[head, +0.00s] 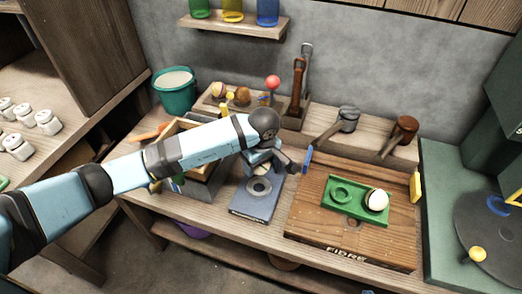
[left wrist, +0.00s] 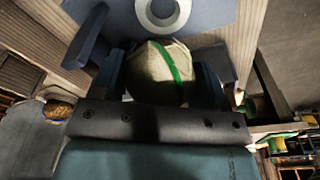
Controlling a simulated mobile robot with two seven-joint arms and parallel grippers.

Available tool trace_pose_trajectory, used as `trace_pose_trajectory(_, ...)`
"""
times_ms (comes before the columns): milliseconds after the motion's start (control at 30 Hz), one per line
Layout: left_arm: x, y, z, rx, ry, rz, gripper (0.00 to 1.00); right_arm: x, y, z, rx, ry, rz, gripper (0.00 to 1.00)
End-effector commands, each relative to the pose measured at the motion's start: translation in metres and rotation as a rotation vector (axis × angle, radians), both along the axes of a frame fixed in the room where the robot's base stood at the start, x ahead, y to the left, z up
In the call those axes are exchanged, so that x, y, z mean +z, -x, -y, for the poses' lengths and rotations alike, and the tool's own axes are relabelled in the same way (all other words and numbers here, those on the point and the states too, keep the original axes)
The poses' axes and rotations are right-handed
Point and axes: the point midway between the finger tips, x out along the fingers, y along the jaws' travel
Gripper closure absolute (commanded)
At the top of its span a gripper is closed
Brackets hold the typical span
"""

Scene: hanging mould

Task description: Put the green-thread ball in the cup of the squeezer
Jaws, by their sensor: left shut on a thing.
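The green-thread ball (left wrist: 150,78), pale with a green band, is between the blue fingers of my left gripper (left wrist: 163,68), which is shut on it. In the head view my left gripper (head: 264,160) is over the back part of a blue-grey plate (head: 252,207) and hides the ball. The ball looks apart from the ring. I cannot tell for sure which part is the squeezer's cup. My right gripper is not in view.
Right of the plate, a wooden board (head: 310,235) bears a green holder (head: 357,215) with a white ball (head: 377,200) in one place. A teal bucket (head: 174,95) is back left. A green surface (head: 445,220) is at right.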

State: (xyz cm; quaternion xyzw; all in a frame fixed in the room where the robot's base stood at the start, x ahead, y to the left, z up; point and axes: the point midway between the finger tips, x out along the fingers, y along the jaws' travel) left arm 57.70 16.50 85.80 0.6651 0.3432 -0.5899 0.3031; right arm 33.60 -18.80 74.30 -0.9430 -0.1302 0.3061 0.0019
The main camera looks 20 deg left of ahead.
Motion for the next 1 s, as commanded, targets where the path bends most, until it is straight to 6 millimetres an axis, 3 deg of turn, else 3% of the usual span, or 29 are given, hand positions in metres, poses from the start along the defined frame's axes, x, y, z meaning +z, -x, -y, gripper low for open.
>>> trace_pose_trajectory(700, -0.076, -0.001, -0.001, -0.003, 0.000, 0.001, 0.60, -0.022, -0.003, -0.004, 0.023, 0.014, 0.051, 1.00)
trace_pose_trajectory(1000, -0.080, -0.001, -0.001, -0.003, 0.000, 0.002, 0.60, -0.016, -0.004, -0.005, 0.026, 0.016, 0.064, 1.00)
